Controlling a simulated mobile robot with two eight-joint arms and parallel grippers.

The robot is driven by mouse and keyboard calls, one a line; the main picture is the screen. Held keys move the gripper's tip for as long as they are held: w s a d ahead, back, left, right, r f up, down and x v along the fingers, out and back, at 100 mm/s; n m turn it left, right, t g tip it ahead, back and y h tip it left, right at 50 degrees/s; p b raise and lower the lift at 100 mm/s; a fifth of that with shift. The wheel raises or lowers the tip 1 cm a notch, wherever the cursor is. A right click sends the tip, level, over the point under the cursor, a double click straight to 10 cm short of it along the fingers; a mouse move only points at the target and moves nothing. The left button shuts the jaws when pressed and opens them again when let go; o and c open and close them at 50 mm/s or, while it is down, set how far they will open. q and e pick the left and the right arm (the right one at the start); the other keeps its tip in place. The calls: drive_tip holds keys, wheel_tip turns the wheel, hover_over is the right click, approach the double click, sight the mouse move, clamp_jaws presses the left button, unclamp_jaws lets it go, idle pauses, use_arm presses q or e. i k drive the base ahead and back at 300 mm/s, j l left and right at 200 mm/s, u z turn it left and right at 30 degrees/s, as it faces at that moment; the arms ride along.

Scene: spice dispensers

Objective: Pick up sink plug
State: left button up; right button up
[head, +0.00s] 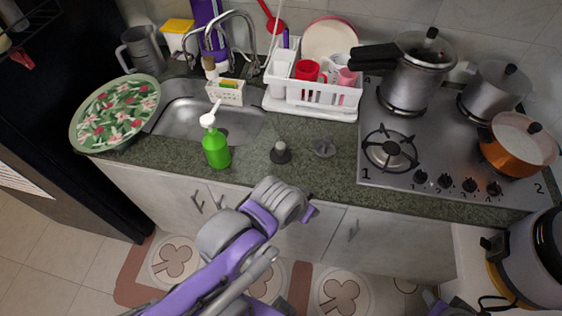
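Two small grey items sit on the green counter between the sink and the stove. One is a dark round base with a raised grey knob (280,152). The other is a flat grey disc with a small raised handle (323,148). Either may be the sink plug; I cannot tell which. My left arm reaches in from the lower left, and my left gripper (310,213) is near the counter's front edge, below and apart from both items. Its fingers are too small and turned to read. My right gripper is not clearly seen.
A green soap bottle (216,148) stands left of the items, before the sink (185,112). A white dish rack (318,98) stands behind them. The stove (415,165) with several pots is right. A floral bowl (116,110) is far left. The front counter strip is mostly clear.

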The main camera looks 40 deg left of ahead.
sight(279, 155)
drive_tip(key=j+u, duration=0.1)
drive_tip(key=u, duration=1.35)
drive_tip(key=k+j, duration=0.1)
drive_tip(key=j, duration=1)
drive_tip(key=k, duration=0.05)
